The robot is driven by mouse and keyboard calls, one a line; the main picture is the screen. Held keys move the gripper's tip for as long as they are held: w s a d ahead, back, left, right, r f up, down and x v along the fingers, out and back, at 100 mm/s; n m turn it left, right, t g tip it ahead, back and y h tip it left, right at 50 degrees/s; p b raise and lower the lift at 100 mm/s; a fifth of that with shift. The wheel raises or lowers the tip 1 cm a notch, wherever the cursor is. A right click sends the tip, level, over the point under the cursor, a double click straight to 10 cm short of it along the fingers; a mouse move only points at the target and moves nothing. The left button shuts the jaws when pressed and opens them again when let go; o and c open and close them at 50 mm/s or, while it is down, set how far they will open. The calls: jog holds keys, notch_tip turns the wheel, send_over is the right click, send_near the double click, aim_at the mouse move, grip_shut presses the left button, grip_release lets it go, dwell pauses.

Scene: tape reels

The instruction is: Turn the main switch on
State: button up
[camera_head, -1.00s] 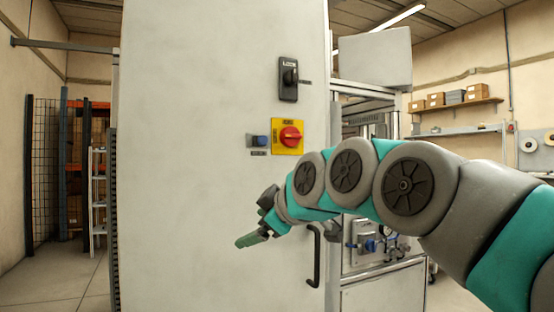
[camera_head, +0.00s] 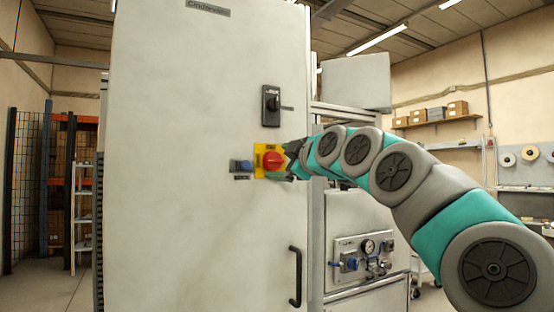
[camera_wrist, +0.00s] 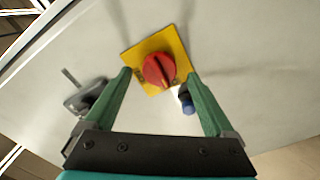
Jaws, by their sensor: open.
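The main switch is a red rotary knob (camera_head: 273,161) on a yellow square plate (camera_head: 261,149), on the front of a tall light-grey cabinet (camera_head: 190,220). In the wrist view the red knob (camera_wrist: 158,70) lies between and beyond the green fingertips of my gripper (camera_wrist: 159,75). The fingers are spread apart, with the knob in the gap. I cannot tell whether either finger touches it. In the head view my gripper (camera_head: 292,162) is at the plate's right edge, its tips partly hidden.
A black lock handle (camera_head: 271,105) sits above the knob, and a blue switch (camera_head: 241,165) is just left of it. In the wrist view the blue switch (camera_wrist: 186,101) is close to the right finger. A black door handle (camera_head: 296,277) is below.

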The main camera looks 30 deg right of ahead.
jog(key=shift+w, duration=1.15)
jog(key=c, duration=1.4)
